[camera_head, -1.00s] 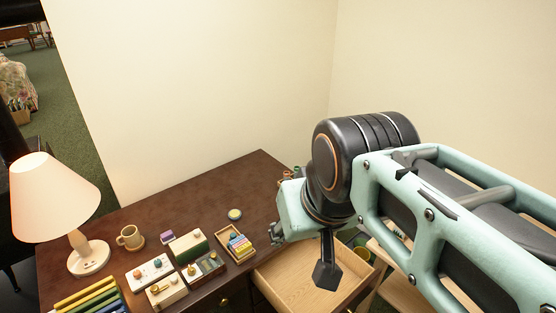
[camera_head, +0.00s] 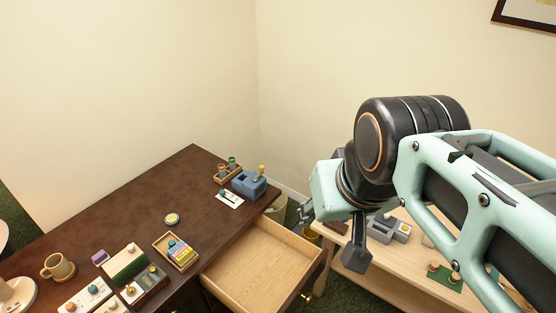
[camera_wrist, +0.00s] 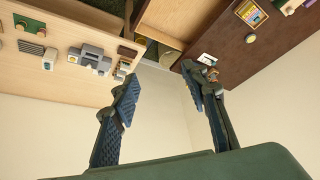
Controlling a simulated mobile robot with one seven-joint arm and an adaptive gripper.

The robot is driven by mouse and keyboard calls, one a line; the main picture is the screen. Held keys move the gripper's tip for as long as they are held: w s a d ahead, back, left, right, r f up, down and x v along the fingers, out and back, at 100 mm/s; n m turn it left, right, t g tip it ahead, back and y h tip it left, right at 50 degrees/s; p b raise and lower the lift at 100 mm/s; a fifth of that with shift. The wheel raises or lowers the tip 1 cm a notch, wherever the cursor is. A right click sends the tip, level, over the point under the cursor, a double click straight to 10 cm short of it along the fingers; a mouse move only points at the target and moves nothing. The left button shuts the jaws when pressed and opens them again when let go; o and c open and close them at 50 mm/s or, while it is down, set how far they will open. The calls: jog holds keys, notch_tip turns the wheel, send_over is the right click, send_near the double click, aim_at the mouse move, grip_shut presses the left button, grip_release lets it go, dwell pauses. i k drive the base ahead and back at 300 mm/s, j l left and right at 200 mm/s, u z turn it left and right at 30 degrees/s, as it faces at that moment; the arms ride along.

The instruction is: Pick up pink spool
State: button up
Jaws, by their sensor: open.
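I cannot pick out a pink spool for certain. A small wooden rack (camera_head: 227,175) at the desk's far right corner holds small spool-like pieces, one greenish and one reddish-brown; their exact colours are too small to tell. My gripper (camera_head: 330,236) hangs in the air to the right of the desk, near the low wooden bench, and touches nothing. In the wrist view my gripper (camera_wrist: 160,76) shows two dark fingers spread wide apart, with nothing between them.
An open, empty drawer (camera_head: 262,268) juts from the dark desk (camera_head: 130,212). A blue block-like holder (camera_head: 249,184) stands beside the rack. A tray of coloured pieces (camera_head: 176,251) and a mug (camera_head: 58,267) are at left. The light bench (camera_head: 395,268) carries a grey device (camera_head: 390,228).

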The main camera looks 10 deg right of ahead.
aim_at(434, 264)
jog(key=z, duration=1.25)
jog(key=i+l+z, duration=0.25)
jog(key=k, duration=0.35)
jog(key=i+l+u, duration=0.15)
jog(key=i, duration=0.3)
jog(key=i+l+u, duration=0.25)
jog(key=l+u, duration=0.2)
jog(key=l, duration=0.2)
jog(key=k+l+z, duration=0.15)
jog(key=k, duration=0.15)
